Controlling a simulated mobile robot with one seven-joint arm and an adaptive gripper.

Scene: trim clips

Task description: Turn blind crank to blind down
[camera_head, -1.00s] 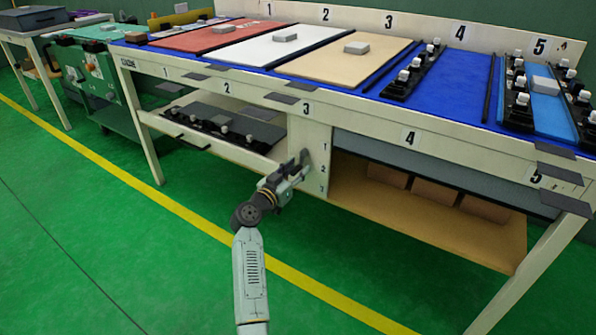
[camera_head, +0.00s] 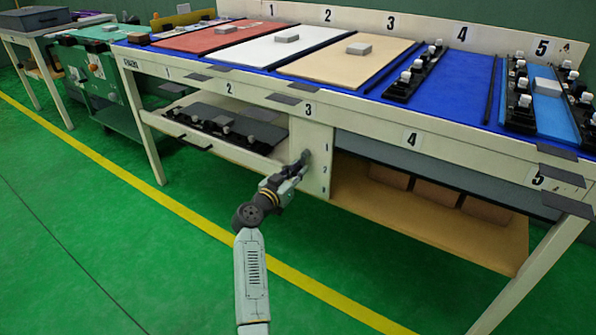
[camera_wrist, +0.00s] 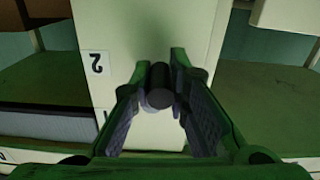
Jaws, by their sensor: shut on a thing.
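The blind crank's dark round handle (camera_wrist: 158,88) sits between the fingers of my gripper (camera_wrist: 166,104) in the wrist view, in front of a pale upright panel (camera_wrist: 130,40). My gripper is shut on the handle. In the head view my gripper (camera_head: 301,166) is at the same panel (camera_head: 318,145) under the bench, beside small numbers 1 to 3. The crank is mostly hidden there by the fingers. The grey blind (camera_head: 440,165) hangs below the number 4 at the bench front, covering only the top of the bay.
Brown boxes (camera_head: 436,194) stand on the shelf below the blind. The open bay to the left holds a dark tray (camera_head: 215,125) with several clips. The blue bench top (camera_head: 455,90) carries panels and blocks. The green floor in front is clear.

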